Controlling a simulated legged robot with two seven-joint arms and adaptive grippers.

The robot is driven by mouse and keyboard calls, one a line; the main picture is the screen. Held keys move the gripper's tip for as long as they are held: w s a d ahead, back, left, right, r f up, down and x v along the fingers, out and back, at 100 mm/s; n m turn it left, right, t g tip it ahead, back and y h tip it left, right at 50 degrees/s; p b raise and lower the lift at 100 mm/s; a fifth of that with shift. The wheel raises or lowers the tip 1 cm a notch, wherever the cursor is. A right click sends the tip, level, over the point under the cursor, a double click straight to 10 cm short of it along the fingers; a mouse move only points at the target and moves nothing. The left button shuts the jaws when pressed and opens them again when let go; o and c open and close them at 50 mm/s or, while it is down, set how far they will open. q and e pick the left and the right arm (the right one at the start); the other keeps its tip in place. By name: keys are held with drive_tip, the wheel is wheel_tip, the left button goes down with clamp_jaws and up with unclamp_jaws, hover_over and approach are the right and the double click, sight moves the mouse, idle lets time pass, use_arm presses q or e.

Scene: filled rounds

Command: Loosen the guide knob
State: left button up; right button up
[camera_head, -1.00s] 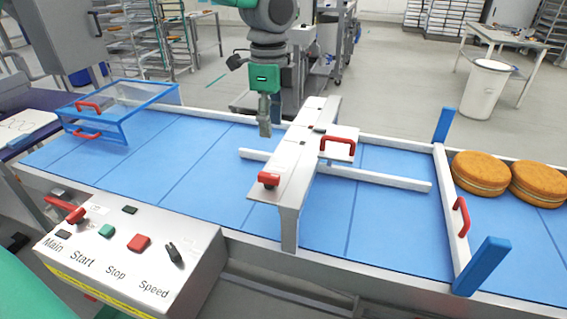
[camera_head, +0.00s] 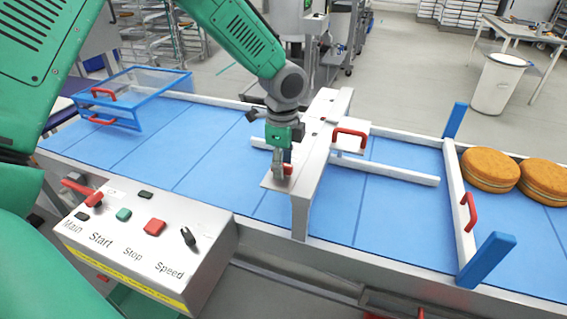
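The red guide knob (camera_head: 290,170) sits at the near end of the grey bridge (camera_head: 316,150) that spans the blue conveyor. In the head view only small red parts of it show, behind and beside my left gripper (camera_head: 279,168). My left gripper points down right at the knob, with its fingers overlapping it in the picture. I cannot tell whether the fingers are closed on it. White guide rails (camera_head: 390,174) run along the belt under the bridge. My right gripper is not in view.
A control box (camera_head: 150,240) with a red lever and buttons stands at the near left. A clear-topped blue-framed guard (camera_head: 140,85) is at the far left. A white gate (camera_head: 458,205) with blue posts crosses the belt before several filled rounds (camera_head: 490,168).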

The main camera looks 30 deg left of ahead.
use_arm(q)
drive_tip(key=shift+w+a, duration=0.1)
drive_tip(key=shift+a, duration=0.05)
drive_tip(key=shift+a, duration=0.1)
clamp_jaws()
drive_tip(key=shift+r+n, duration=0.1)
drive_tip(key=shift+n, duration=0.2)
drive_tip(key=n, duration=0.2)
drive_tip(key=shift+w+n, duration=0.1)
drive_tip(key=shift+n, duration=0.2)
drive_tip(key=n, duration=0.5)
drive_tip(key=shift+r+n, duration=0.1)
drive_tip(key=shift+n, duration=0.2)
drive_tip(key=n, duration=0.4)
drive_tip(key=shift+n, duration=2.5)
